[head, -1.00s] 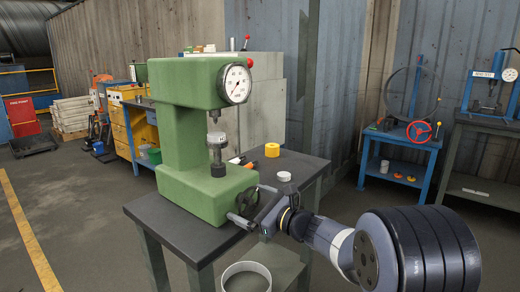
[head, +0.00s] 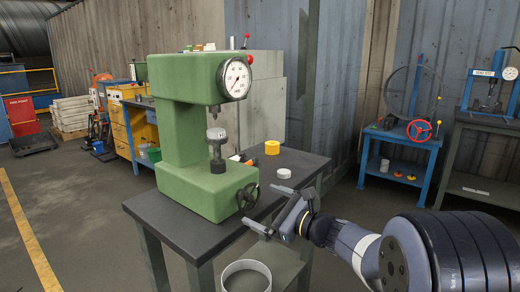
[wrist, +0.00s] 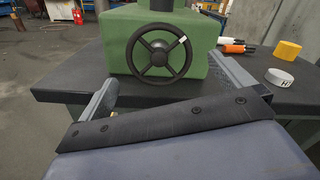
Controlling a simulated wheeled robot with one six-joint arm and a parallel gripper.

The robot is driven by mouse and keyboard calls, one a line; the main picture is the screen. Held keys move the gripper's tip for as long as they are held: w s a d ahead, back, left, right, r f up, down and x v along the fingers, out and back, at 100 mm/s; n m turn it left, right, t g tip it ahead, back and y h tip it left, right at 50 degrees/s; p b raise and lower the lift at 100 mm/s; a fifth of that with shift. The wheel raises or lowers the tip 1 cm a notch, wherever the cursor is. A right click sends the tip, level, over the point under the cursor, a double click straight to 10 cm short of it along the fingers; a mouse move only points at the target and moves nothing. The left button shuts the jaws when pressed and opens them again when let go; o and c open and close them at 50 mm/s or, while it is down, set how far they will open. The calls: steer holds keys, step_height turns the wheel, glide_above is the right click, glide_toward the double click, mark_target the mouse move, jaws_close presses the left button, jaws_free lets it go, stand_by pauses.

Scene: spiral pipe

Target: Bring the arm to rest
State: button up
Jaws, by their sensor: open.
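My gripper (head: 271,209) is open and empty at the front right edge of the dark bench. Its two fingers are spread, pointing toward the black handwheel (head: 248,196) on the green press (head: 182,130), and I see a gap between them and the wheel. In the wrist view the handwheel (wrist: 159,50) stands upright beyond the gripper, between the two fingers, with a small white mark on its rim. My arm reaches in from the lower right.
The dark bench (head: 290,166) carries a yellow ring (head: 272,147), a white disc (head: 283,173) and orange-handled tools. A round open container (head: 246,276) stands below it. A blue stand (head: 402,150) is at the right.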

mark_target(251, 199)
steer(key=x, duration=0.5)
steer(key=shift+w+a, duration=0.1)
steer(key=shift+a, duration=0.05)
steer(key=shift+r+m+p, duration=0.25)
steer(key=shift+m+p, duration=0.45)
steer(key=shift+p, duration=0.45)
steer(key=m+p, duration=0.3)
steer(key=p, duration=0.1)
steer(key=v, duration=1.2)
steer(key=shift+w+a+r+n+b, duration=0.1)
steer(key=shift+w+a+n+b, duration=0.55)
steer(key=shift+n+b, duration=1.1)
steer(key=shift+w+a+f+n+b, duration=0.1)
steer(key=shift+w+a+n+b, duration=0.3)
steer(key=shift+a+n+b, duration=1)
steer(key=shift+w+a+r+n+b, duration=0.1)
steer(key=shift+w+a+n+b, duration=0.35)
steer(key=shift+n+b, duration=1.7)
steer(key=shift+d+m+b, duration=0.1)
steer(key=shift+m+b, duration=0.2)
